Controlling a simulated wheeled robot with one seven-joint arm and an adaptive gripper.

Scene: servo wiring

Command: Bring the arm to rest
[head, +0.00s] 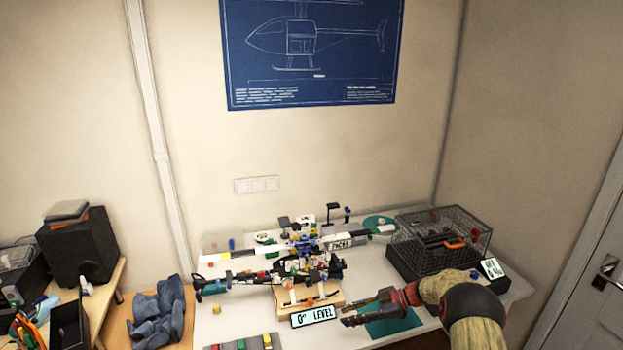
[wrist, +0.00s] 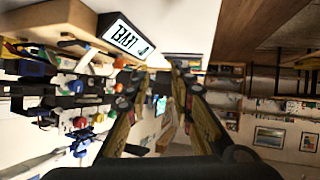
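My gripper (head: 356,312) hangs over the front right part of the white table, near the "0° LEVEL" display (head: 313,316). In the wrist view the two fingers of my gripper (wrist: 158,74) stand apart with nothing seen between them. A model helicopter (head: 270,272) rests on a wooden stand (head: 300,298) to the left of my gripper. The display also shows in the wrist view (wrist: 124,36), above and left of the fingers. Whether my gripper touches the display cannot be told.
A teal mat (head: 393,322) lies beneath my arm. Small coloured parts crowd the table's left and middle. Walls stand behind and right.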

